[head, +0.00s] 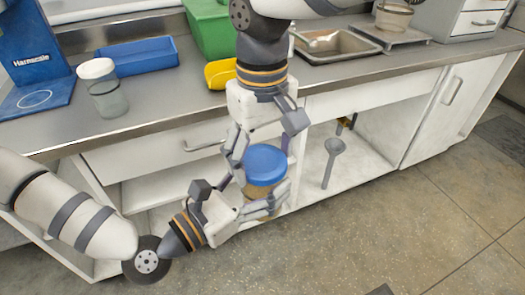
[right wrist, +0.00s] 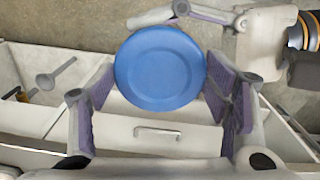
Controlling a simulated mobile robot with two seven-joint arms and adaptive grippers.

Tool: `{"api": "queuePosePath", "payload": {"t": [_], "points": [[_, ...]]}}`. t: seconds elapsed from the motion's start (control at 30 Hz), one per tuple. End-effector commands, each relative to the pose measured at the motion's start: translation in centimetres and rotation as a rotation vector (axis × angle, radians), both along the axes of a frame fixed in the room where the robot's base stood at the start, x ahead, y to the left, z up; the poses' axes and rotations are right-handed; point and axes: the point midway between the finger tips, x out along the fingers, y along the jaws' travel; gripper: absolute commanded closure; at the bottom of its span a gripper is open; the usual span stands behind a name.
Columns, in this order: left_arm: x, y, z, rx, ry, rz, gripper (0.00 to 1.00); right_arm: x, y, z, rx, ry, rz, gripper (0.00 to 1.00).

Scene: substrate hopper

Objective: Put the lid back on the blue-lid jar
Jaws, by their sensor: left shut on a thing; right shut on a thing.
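The blue lid (head: 265,164) sits level at the top of the jar (head: 258,193), whose amber-brown body shows below it. I cannot tell whether the lid is fully seated. My left gripper (head: 268,201) reaches in from the lower left and is shut on the jar's body. My right gripper (head: 263,158) comes down from above and is shut on the lid, with a finger on either side. In the right wrist view the round lid (right wrist: 160,68) lies between the purple-padded fingers and hides the jar beneath. The jar is held in the air in front of the counter.
The counter (head: 150,118) runs behind, with a white-lidded jar (head: 104,92), a blue tray (head: 137,57), a yellow container (head: 220,74), a green bin (head: 208,30) and a sink-like metal pan (head: 335,45) on it. A grey scoop (head: 333,160) is in the open cabinet. Floor at the right is free.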

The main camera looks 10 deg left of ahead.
Motion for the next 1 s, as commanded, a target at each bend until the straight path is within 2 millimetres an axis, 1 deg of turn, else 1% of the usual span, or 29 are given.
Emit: {"api": "queuePosePath", "payload": {"t": [0.07,0.17,0.2,0.3,0.37,0.4,0.47,0.5,0.6,0.7,0.8,0.9,1.0], "points": [[0.03,0.01,0.11,-0.001,-0.002,0.001,1.00,-0.04,0.00,0.09,-0.005,-0.004,-0.130,0.44],[0.04,0.02,0.11,0.000,-0.003,0.001,1.00,0.02,0.03,0.12,-0.006,-0.014,-0.534,0.44],[0.04,0.02,0.10,0.000,-0.003,0.001,1.00,0.07,0.06,0.10,-0.005,-0.020,-0.746,0.44],[0.05,0.03,0.09,-0.001,-0.002,0.001,1.00,0.12,0.18,0.10,0.004,-0.017,-1.229,0.44],[0.03,0.02,0.09,-0.001,-0.002,0.001,1.00,0.11,0.26,0.09,0.006,-0.014,-1.453,0.44],[0.03,0.03,0.08,0.001,-0.002,0.001,1.00,0.12,0.29,0.08,0.008,-0.014,-1.603,0.44],[0.02,0.02,0.06,0.001,-0.002,0.001,1.00,0.14,0.31,0.05,0.008,-0.015,-1.830,0.44],[0.02,0.02,0.05,0.002,-0.001,0.001,1.00,0.15,0.32,0.02,0.009,-0.015,-1.979,0.44],[0.01,0.02,0.03,0.002,-0.001,0.000,1.00,0.19,0.33,-0.02,0.009,-0.015,-2.318,0.44],[0.00,0.01,0.03,0.002,-0.001,0.000,1.00,0.23,0.32,-0.03,0.010,-0.016,-2.578,0.44],[0.00,0.00,0.02,0.002,-0.001,0.000,1.00,0.26,0.31,-0.03,0.010,-0.014,-2.739,0.44],[-0.01,-0.01,0.03,0.002,-0.001,0.000,1.00,0.28,0.31,-0.03,0.011,-0.013,-2.807,0.44],[-0.01,-0.02,0.03,0.001,-0.001,-0.001,1.00,0.29,0.31,-0.02,0.011,-0.012,-2.819,0.44]]}}
